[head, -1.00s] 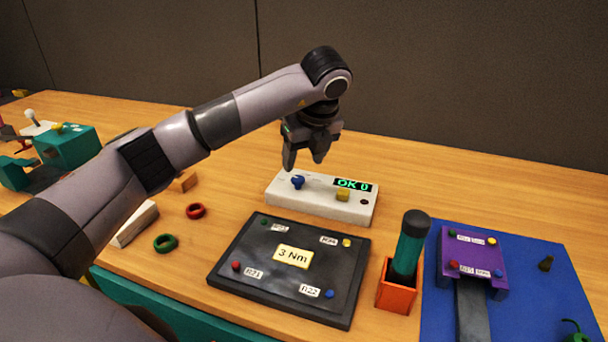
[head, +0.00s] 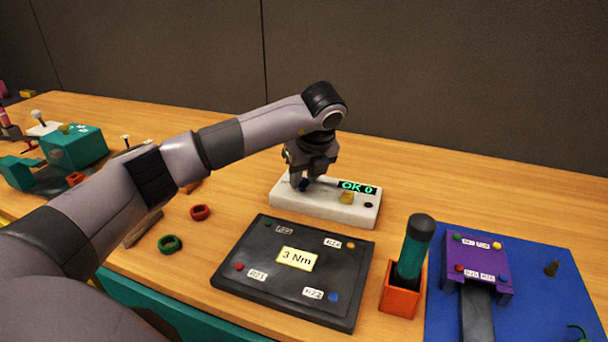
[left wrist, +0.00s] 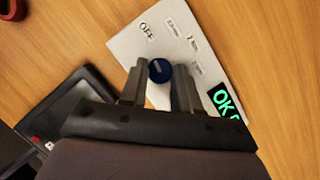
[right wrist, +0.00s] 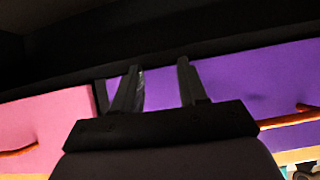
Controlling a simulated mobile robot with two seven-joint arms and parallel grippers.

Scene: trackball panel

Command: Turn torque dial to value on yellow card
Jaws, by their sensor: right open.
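The torque dial is a blue knob (left wrist: 160,70) on a white box (head: 330,209) whose display (head: 357,188) reads "OK 0". In the left wrist view, a label "OFF" and smaller blurred labels lie around the knob. My left gripper (head: 309,184) points down over the box. Its two fingers (left wrist: 160,84) stand apart, one on each side of the knob; I cannot tell whether they touch it. The yellow card (head: 297,259) on the black panel (head: 250,284) reads "3 Nm". My right gripper (right wrist: 158,78) is open and empty, before purple and pink surfaces.
A yellow button (head: 347,197) sits on the box right of the dial. An orange holder (head: 400,292) with a teal-handled tool (head: 414,250) stands right of the panel. A purple fixture (head: 478,258) is on a blue mat (head: 560,300). Red (head: 201,212) and green (head: 170,244) rings lie left.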

